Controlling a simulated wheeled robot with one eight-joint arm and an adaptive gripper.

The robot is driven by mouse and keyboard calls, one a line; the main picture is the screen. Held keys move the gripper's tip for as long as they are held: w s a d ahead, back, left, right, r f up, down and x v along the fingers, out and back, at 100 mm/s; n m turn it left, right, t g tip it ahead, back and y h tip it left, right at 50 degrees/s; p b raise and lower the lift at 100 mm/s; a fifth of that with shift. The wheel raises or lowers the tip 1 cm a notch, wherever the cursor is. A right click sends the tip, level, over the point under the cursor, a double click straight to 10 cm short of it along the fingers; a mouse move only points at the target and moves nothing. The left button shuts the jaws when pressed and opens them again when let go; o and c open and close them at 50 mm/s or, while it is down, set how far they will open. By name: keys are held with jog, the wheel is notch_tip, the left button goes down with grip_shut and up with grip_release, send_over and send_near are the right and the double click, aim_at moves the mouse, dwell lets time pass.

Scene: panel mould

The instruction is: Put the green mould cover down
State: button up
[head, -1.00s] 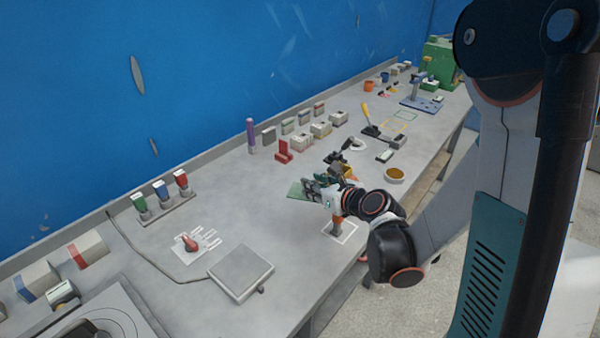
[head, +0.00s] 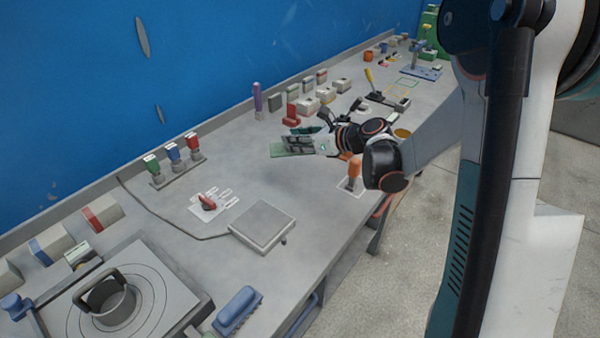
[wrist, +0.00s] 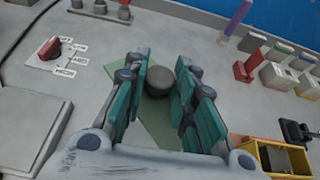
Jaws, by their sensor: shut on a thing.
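The green mould cover is a thin, flat green plate (head: 284,150) with a round grey knob, seen in the wrist view (wrist: 158,130). My gripper (head: 308,142) is shut on the knob, which sits between the teal finger pads in the wrist view (wrist: 163,78). The plate lies under the fingers and is partly hidden by them. It looks roughly level over the middle of the grey bench. I cannot tell whether it touches the bench.
A grey square pad (head: 263,226) and a red-handled switch (head: 208,203) are on the bench to the left. An orange post (head: 354,172) stands near the front edge. A red block (head: 292,117) and several pale blocks line the back.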

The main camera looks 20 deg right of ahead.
notch_tip(320, 180, down, 12)
jog(key=b, duration=0.4)
jog(key=shift+f, duration=0.1)
jog(key=o, duration=1.1)
jog(key=shift+c, duration=0.2)
jog(key=p+v, duration=0.3)
jog(key=v, duration=0.9)
